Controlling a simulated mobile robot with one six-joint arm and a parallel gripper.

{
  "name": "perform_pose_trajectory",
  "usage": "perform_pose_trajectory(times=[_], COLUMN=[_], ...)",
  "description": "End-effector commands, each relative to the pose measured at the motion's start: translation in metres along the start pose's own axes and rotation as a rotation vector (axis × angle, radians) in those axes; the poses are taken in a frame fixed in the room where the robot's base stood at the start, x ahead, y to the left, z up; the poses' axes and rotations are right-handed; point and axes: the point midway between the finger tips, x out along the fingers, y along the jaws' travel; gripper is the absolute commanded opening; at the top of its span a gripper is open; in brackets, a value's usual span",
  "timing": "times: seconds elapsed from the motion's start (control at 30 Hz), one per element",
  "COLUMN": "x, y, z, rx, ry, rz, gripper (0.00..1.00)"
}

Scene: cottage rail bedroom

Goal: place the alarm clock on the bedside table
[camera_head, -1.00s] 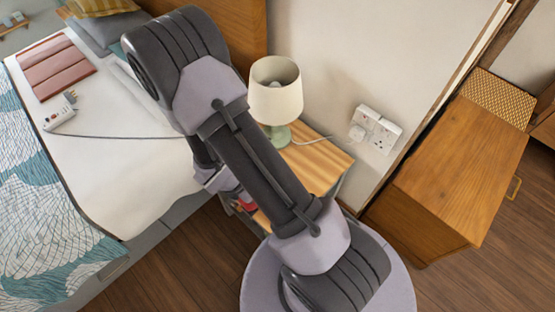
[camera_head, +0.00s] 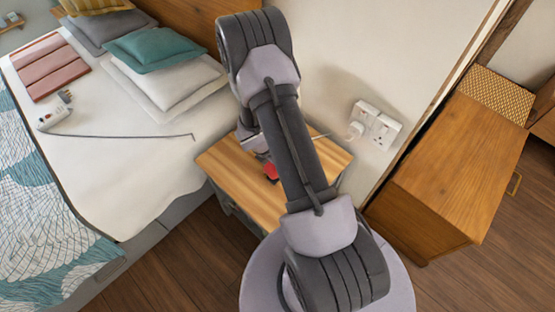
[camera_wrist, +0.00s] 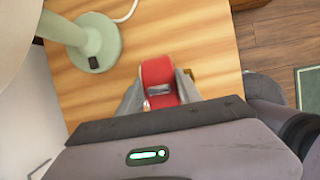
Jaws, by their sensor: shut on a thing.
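The red alarm clock (camera_wrist: 156,72) is between the two fingers of my gripper (camera_wrist: 160,90) in the wrist view, and the gripper is shut on it. In the head view the clock shows as a small red patch (camera_head: 270,172) beside my arm, over the wooden top of the bedside table (camera_head: 232,164). The table top (camera_wrist: 215,45) also lies behind the clock in the wrist view. I cannot tell whether the clock touches the top. My arm hides much of the table and most of the gripper in the head view.
A lamp with a green base (camera_wrist: 100,45) stands on the table, left of the clock in the wrist view; my arm hides it in the head view. The bed (camera_head: 130,180) is at left, wall sockets (camera_head: 376,125) behind, a wooden cabinet (camera_head: 455,165) at right.

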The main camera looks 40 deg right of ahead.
Motion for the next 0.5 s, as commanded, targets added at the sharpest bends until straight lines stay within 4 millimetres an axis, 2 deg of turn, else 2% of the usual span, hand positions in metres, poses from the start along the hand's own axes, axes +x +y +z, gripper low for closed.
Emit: perform_pose_trajectory(times=[0.23, 0.27, 0.33, 0.37, 0.5], x=[0.0022, 0.0013, 0.0008, 0.0008, 0.0007], y=[0.0003, 0.0, -0.0001, 0.0, 0.0], z=[-0.0008, -0.0007, -0.0005, -0.0005, -0.0005], rx=[0.001, 0.0, 0.0, 0.0, 0.0], ry=[-0.001, 0.0, 0.0, 0.0, 0.0], rz=[0.001, 0.0, 0.0, 0.0, 0.0], gripper=[0.0, 0.47, 0.61, 0.63, 0.63])
